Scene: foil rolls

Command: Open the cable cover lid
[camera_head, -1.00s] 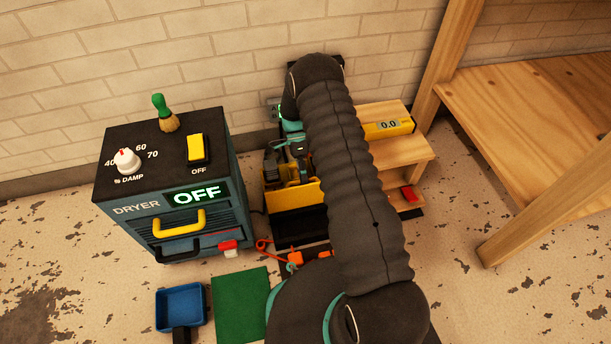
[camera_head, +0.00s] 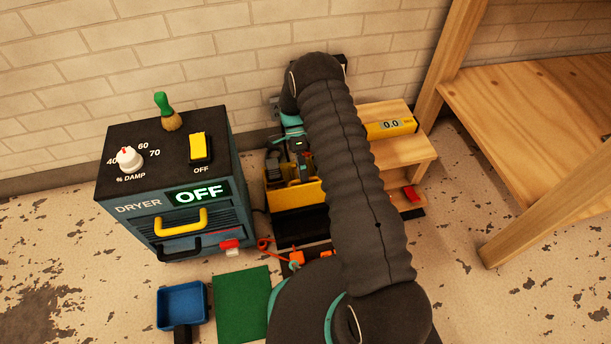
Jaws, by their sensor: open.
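My gripper (camera_head: 289,164) shows only partly beyond my arm, pointing down over a yellow-fronted box (camera_head: 297,196) with a black lower front. The dark fingers look apart, with nothing clearly held between them. Whether they touch the box or its contents cannot be told. No part can be clearly made out as the cable cover lid; my arm hides much of that area. An orange cable (camera_head: 265,244) lies in front of the box, by small orange parts.
A dryer cabinet (camera_head: 128,215) reading OFF stands left, with a green-handled brush (camera_head: 167,112) on top. A blue tray (camera_head: 181,303) and green mat (camera_head: 242,304) lie in front. A wooden stand (camera_head: 402,151) with a yellow 0.0 gauge (camera_head: 390,127) and a wooden bench (camera_head: 540,105) are right.

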